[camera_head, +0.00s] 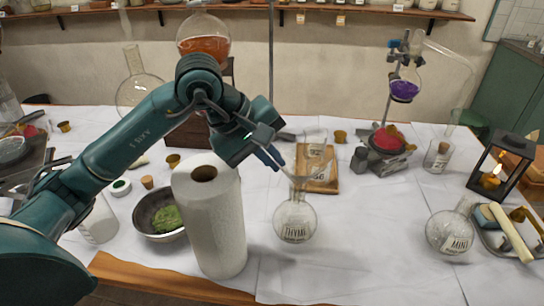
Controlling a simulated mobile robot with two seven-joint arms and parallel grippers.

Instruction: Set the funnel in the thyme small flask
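The thyme small flask (295,219) is a round clear glass flask with a "THYME" label, upright on the white-covered table right of the paper roll. A clear glass funnel (306,178) shows faintly at its mouth, wide end up and slightly tilted. Its stem overlaps the flask neck; I cannot tell how deep it sits. My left gripper (273,158) comes in from the upper left, with its fingertips at the funnel's left rim. I cannot tell whether the fingers are closed on it. My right gripper is not in view.
A paper roll (222,235) stands close left of the flask, beneath my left arm. A wooden board (322,186) with a labelled jar is behind. The mint flask (450,232) and a tray stand at right. The table between the flasks is clear.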

